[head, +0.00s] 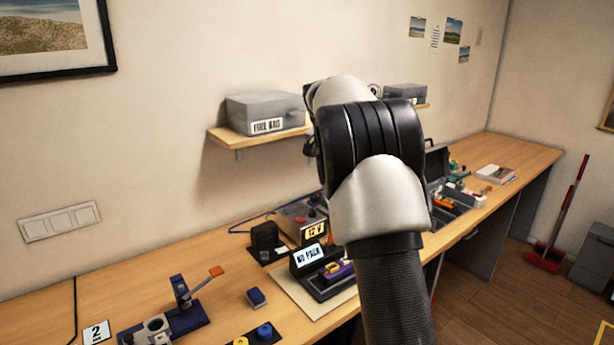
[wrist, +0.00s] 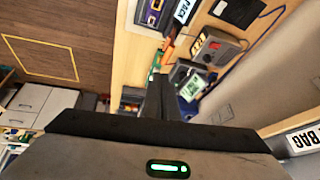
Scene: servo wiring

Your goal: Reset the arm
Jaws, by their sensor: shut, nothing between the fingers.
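My arm rises through the middle of the head view, with its white and black links in front of the bench. My gripper is hidden behind them there. In the wrist view my gripper (wrist: 161,95) shows as dark fingers closed together with nothing between them. It is in the air, with the bench top (wrist: 128,55) beyond it.
The wooden bench (head: 105,297) holds a "NO PACK" device (head: 311,258), a "12 V" box (head: 301,216), a blue lever stand (head: 181,292) and an open toolbox (head: 452,212). A shelf (head: 225,137) with a grey box (head: 262,112) is on the wall.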

